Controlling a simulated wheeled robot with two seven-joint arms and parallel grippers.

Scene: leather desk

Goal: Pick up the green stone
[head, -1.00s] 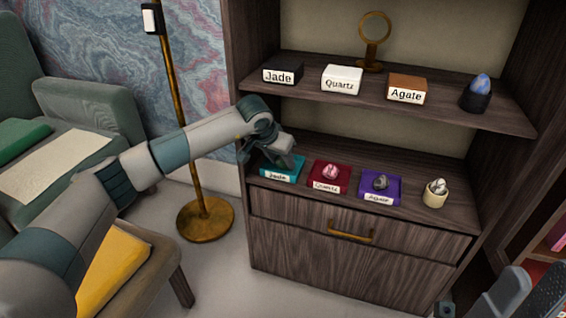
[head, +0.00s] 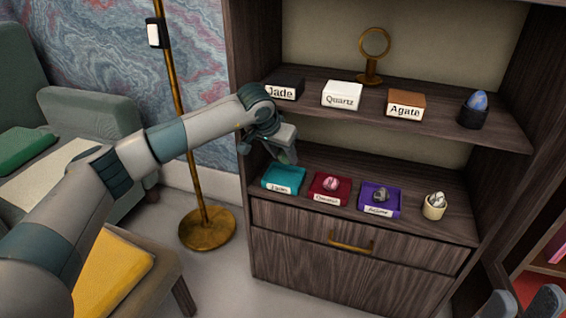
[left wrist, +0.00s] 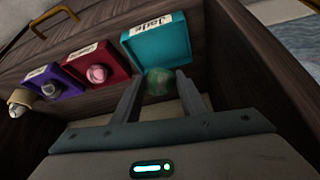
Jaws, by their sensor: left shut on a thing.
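The green stone (left wrist: 158,82) is a rounded, mottled green piece in the left wrist view, between the two fingertips of my left gripper (left wrist: 158,88). The left gripper is shut on it. In the head view my left gripper (head: 286,154) is above and apart from the teal Jade tray (head: 284,179), which looks empty. The teal tray also shows in the left wrist view (left wrist: 160,40). The stone is mostly hidden by the gripper in the head view. My right gripper (head: 522,303) shows at the bottom right corner, its two fingers apart, with nothing seen between them.
A red tray (head: 330,188) with a pink stone and a purple tray (head: 380,198) with a grey stone stand right of the teal tray. A cream cup (head: 434,206) is further right. The upper shelf (head: 440,119) with labelled boxes overhangs. A brass lamp pole (head: 186,120) stands left.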

